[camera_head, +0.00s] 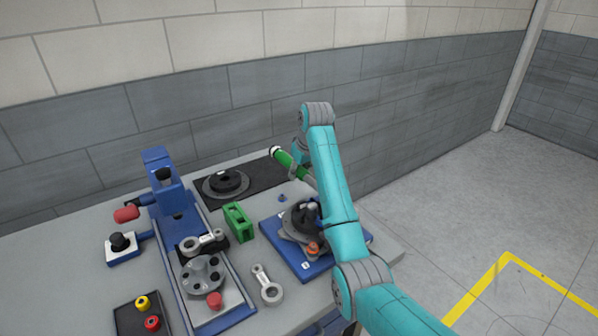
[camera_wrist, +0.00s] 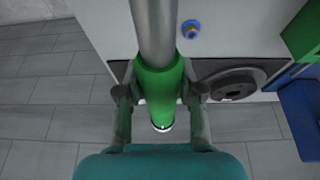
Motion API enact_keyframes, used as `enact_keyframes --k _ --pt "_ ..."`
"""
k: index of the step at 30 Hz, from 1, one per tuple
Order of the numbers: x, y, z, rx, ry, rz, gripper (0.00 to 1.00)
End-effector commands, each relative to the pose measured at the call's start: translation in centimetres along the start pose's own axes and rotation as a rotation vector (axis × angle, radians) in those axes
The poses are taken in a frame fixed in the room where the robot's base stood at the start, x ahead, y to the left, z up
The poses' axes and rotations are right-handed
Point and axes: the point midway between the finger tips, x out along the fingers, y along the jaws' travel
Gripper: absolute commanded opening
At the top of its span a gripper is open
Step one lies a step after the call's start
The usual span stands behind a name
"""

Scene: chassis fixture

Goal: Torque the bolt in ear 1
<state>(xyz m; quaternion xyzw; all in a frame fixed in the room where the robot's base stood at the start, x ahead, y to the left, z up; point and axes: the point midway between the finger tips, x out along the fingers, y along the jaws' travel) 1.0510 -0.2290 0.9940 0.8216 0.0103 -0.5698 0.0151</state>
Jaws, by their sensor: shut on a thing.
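My gripper (camera_wrist: 158,92) is shut on the green handle (camera_wrist: 158,78) of a tool with a grey shaft (camera_wrist: 154,25). In the head view, the green handle (camera_head: 287,159) shows left of my arm, raised above the table; my arm hides most of the gripper. The fixture is a blue plate (camera_head: 284,254) carrying a dark round part (camera_head: 296,219) with a grey flange, partly hidden by my arm. An orange piece (camera_head: 313,249) sits at its front edge. I cannot tell which ear is 1. A small blue bolt (camera_head: 282,198) stands on the table behind the plate; it also shows in the wrist view (camera_wrist: 191,29).
Left of the fixture stand a green block (camera_head: 238,222) and a blue press (camera_head: 163,190) on a long blue base. A black disc (camera_head: 226,182) lies on a dark mat behind. A grey connecting rod (camera_head: 267,286) lies in front. Bare table surrounds the bolt.

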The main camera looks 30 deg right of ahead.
Motion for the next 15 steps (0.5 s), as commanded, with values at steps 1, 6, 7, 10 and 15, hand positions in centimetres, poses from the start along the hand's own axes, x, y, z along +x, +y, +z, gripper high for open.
enact_keyframes --k 1,6,7,10,15 --pt "-0.04 0.02 -0.07 0.000 0.003 0.001 0.00" --pt "0.00 0.19 -0.05 0.007 0.003 0.003 0.00" --pt "0.00 0.25 -0.05 0.009 0.003 0.004 0.00" --pt "0.01 0.49 -0.04 0.019 0.003 0.008 0.00" --pt "0.01 0.95 -0.02 0.037 0.003 0.015 0.00"
